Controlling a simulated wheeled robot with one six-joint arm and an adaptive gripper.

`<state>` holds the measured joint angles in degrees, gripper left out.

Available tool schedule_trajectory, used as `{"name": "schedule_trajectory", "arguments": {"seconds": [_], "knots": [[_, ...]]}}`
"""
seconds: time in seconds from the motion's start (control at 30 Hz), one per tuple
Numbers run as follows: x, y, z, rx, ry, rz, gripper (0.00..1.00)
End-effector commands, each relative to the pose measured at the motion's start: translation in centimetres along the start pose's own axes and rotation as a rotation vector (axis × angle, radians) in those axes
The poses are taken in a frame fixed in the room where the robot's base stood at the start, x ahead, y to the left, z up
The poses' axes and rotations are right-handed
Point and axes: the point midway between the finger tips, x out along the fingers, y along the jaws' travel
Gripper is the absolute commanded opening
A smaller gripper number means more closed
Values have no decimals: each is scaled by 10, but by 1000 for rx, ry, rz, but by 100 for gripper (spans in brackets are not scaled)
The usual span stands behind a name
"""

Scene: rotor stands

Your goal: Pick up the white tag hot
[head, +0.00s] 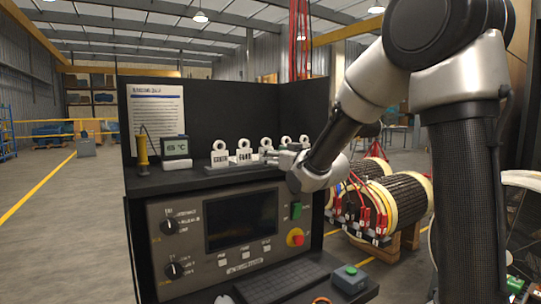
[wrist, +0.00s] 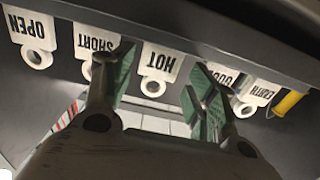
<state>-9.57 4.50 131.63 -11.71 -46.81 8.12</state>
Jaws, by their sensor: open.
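The white hot tag (wrist: 158,62) hangs in view between my fingers in the wrist view, its lettering upside down and its ring end toward me. In the head view the hot tag (head: 266,145) stands in the middle of a row on the console shelf, partly hidden by my gripper (head: 275,157). My gripper (wrist: 163,72) is open, with green-padded fingers on either side of the hot tag. I see no clear contact with it. The short tag (wrist: 95,42) and good tag (wrist: 222,80) are close beside the fingers.
The open tag (wrist: 32,35) and earth tag (wrist: 257,95) end the row. On the shelf's left stand a yellow cylinder (head: 142,151) and a small display (head: 175,148). A dark panel rises behind. The console front (head: 235,235) is below; wound rotors (head: 392,200) stand at right.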

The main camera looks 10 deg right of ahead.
Motion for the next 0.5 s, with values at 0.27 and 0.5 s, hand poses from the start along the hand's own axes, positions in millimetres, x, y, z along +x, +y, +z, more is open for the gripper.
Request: {"name": "schedule_trajectory", "arguments": {"seconds": [0.27, 0.5], "knots": [[42, 0, 1, 0, -2, 0, 57], [52, 0, 0, 0, -2, 1, 57]]}}
